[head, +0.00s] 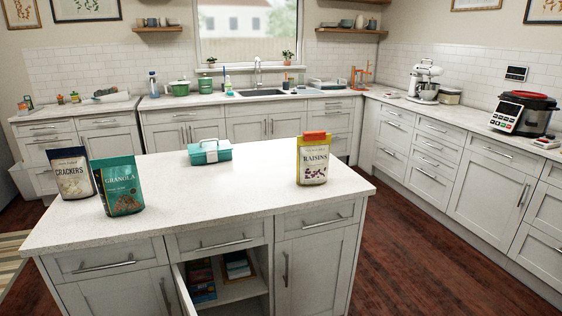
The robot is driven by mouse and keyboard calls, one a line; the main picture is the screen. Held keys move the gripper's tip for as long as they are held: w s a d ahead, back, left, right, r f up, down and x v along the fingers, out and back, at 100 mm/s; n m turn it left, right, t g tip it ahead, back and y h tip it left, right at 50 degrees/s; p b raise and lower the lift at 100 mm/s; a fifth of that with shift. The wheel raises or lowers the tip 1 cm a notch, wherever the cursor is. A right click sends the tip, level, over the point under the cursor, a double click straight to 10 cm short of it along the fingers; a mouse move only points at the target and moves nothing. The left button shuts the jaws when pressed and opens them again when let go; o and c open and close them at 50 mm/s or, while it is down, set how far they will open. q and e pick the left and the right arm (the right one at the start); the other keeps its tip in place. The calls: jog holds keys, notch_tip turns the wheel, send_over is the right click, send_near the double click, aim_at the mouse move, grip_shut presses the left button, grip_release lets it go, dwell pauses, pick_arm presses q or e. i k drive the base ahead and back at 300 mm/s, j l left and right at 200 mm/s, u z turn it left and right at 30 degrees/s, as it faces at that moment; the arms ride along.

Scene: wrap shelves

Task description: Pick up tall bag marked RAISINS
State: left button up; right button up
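The tall bag marked RAISINS (313,164) stands upright near the right end of the white island countertop (240,184). It has a yellow and cream front with dark lettering. An orange-red piece (314,136) shows at its top; I cannot tell whether it is a clip or part of the bag. Neither of my grippers shows in the head view.
Bags marked GRANOLA (118,187) and CRACKERS (72,172) stand at the island's left end. A teal box (210,152) sits near its back edge. A cabinet door (184,292) stands open below. The countertop around the raisins bag is clear.

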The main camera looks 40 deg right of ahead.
aim_at(313, 157)
jog(key=l+u, duration=0.25)
jog(key=l, duration=1)
jog(key=l+u, duration=0.25)
jog(key=l, duration=0.95)
